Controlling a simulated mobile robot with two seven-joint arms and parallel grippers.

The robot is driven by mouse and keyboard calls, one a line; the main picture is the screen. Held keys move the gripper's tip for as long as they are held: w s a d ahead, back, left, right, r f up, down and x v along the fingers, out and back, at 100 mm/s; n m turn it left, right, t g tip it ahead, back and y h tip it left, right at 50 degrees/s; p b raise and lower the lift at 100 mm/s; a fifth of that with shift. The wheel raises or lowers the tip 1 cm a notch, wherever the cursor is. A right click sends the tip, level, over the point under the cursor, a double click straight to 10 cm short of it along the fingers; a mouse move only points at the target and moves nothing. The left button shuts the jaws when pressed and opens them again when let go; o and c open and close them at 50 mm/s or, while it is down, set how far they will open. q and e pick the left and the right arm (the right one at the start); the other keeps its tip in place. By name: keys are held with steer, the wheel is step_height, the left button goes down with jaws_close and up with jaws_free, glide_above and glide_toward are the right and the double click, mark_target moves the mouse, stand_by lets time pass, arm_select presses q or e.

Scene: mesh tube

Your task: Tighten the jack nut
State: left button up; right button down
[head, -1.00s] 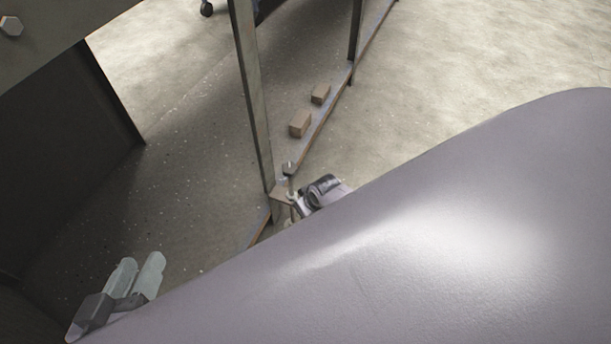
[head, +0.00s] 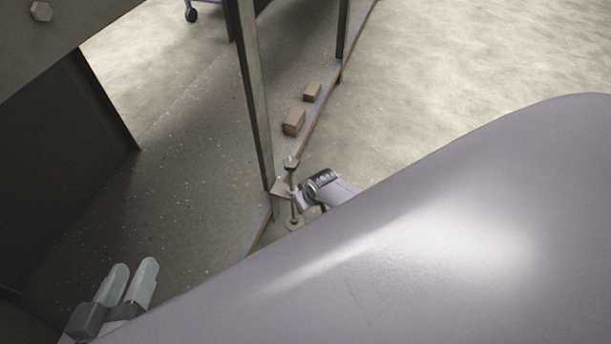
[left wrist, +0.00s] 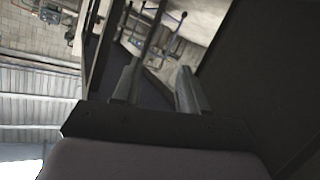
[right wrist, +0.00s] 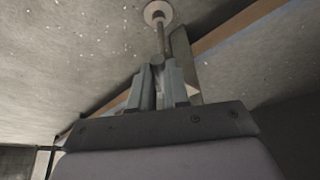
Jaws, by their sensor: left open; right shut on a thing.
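The jack is a thin upright threaded rod (head: 292,190) with a small head (head: 291,162) on top and a round foot (head: 294,224) at the floor, by the foot of the metal frame. My right gripper (head: 299,202) is at the rod from its right side. In the right wrist view its fingers (right wrist: 157,84) are closed around the jack nut (right wrist: 157,61) on the rod, and they hide most of it. The rod runs from them to the round foot (right wrist: 158,12). My left gripper (head: 128,285) is open and empty at the lower left, well away from the jack.
A steel post (head: 254,95) stands just behind the jack. A low rail (head: 322,118) runs back from it, with two brown blocks (head: 294,122) beside it. A dark panel (head: 60,150) is at the left. My grey body covers the lower right. The floor at right is clear.

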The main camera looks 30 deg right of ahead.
steer(key=c, duration=1.1)
jaws_free()
arm_select(q)
steer(key=shift+f, duration=0.2)
arm_select(e)
steer(key=shift+r, duration=0.1)
steer(key=shift+s+r+p, duration=0.1)
steer(key=shift+r+p, duration=0.15)
steer(key=shift+p, duration=0.1)
arm_select(q)
steer(key=shift+s+a+r+g+y+p, duration=0.15)
steer(key=shift+a+r+g+y+p, duration=0.25)
steer(key=shift+p, duration=0.95)
steer(key=shift+s+a+r+g+y+p, duration=0.25)
steer(key=shift+a+p, duration=0.2)
steer(key=shift+p, duration=0.9)
arm_select(e)
steer(key=v, duration=0.6)
steer(key=shift+r, duration=0.15)
